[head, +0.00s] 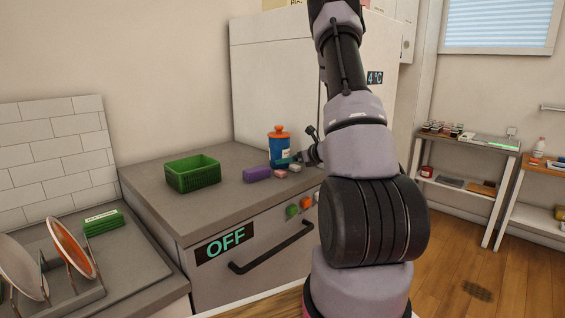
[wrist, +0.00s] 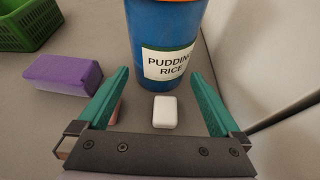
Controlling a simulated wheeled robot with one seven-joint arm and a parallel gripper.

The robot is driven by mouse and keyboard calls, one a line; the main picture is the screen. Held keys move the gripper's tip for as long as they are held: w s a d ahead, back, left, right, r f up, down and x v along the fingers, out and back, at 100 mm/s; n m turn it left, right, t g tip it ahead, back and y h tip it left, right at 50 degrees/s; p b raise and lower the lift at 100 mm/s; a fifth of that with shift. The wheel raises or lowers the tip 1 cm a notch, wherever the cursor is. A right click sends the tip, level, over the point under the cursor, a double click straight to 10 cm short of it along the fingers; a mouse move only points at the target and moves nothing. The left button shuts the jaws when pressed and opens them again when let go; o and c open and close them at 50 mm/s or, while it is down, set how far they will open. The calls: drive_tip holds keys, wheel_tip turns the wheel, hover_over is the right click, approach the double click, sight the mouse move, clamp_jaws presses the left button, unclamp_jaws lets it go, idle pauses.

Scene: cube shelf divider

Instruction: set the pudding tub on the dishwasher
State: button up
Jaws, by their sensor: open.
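The pudding tub (head: 280,154) is a blue tub with an orange lid. It stands upright on the grey top of a front-handled appliance (head: 225,262) with an OFF display, which I take to be the dishwasher. In the wrist view the tub (wrist: 163,30) shows its PUDDING RICE label, upper part cut off. My gripper (wrist: 160,74) is open, its teal fingers pointing at the tub's lower part. The tub is just ahead of the fingertips; I cannot tell whether they touch it. In the head view my arm hides most of the gripper.
A purple block (head: 257,174) and a green basket (head: 193,174) are left of the tub. A small white block (wrist: 164,111) lies between my fingers, with a pink one (wrist: 116,112) by the left finger. A tall white fridge (head: 275,85) stands behind. A dish rack (head: 75,290) is at left.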

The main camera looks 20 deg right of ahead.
drive_tip(key=v, duration=0.6)
drive_tip(key=shift+s+r, duration=0.2)
drive_tip(key=shift+r, duration=0.05)
drive_tip(key=s+a+r+n+g+y, duration=0.25)
drive_tip(key=s+a+r+n, duration=0.35)
drive_tip(key=a, duration=0.4)
drive_tip(key=s+a+r+n+g+y, duration=0.2)
drive_tip(key=s+a+r+n+g, duration=0.2)
drive_tip(key=a+r+n, duration=0.5)
drive_tip(key=s+a+r+n+h, duration=0.1)
drive_tip(key=s+r+n+h, duration=0.2)
drive_tip(key=s+n, duration=0.3)
drive_tip(key=s+a+r+n+h, duration=0.2)
drive_tip(key=s+r+n+h, duration=0.2)
drive_tip(key=s+n, duration=0.3)
drive_tip(key=s+t, duration=0.1)
drive_tip(key=s, duration=0.2)
drive_tip(key=shift+s+r, duration=0.25)
drive_tip(key=shift+s, duration=0.1)
